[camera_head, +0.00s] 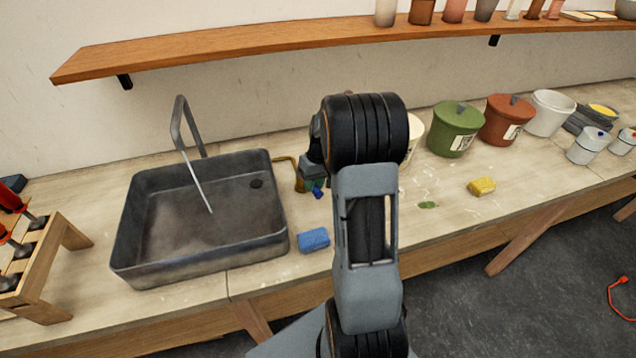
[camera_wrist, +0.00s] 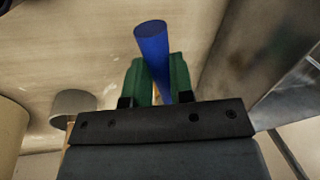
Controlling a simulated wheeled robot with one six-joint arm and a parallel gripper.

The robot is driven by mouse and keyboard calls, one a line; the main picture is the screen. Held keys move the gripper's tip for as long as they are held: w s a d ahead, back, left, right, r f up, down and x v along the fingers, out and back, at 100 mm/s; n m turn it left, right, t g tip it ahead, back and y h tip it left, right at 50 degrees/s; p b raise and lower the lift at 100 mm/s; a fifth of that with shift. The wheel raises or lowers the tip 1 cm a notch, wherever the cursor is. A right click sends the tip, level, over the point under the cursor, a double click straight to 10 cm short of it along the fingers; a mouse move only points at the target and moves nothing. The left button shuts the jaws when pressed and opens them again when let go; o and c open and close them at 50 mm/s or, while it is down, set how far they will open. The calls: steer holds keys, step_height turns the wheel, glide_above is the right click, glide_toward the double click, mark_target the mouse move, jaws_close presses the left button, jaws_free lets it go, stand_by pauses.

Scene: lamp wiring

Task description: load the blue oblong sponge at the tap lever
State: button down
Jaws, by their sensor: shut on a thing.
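The blue oblong sponge (camera_head: 314,240) lies flat on the bench, right of the sink and near the front edge. My gripper (camera_head: 314,184) is above the bench behind the sponge, apart from it, partly hidden by my arm. In the wrist view its green fingers (camera_wrist: 159,75) are shut on a blue cylinder (camera_wrist: 152,45), which also shows as a small blue end in the head view (camera_head: 318,193). A bent brass rod (camera_head: 284,158) shows beside the gripper at the sink's right; I cannot tell whether it is the tap lever. The sponge is not visible in the wrist view.
The grey sink (camera_head: 200,260) with its tall spout (camera_head: 178,120) stands at left. A wooden rack (camera_head: 50,265) is at far left. A yellow sponge (camera_head: 482,187), a green pot (camera_head: 455,128) and a red-brown pot (camera_head: 505,120) stand right. A shelf (camera_head: 240,45) runs above.

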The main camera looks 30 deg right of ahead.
steer(key=c, duration=1)
jaws_free()
step_height(320, 180, up, 14)
steer(key=d+b, duration=0.1)
steer(key=d, duration=0.1)
steer(key=shift+d+f, duration=0.2)
steer(key=shift+d, duration=0.15)
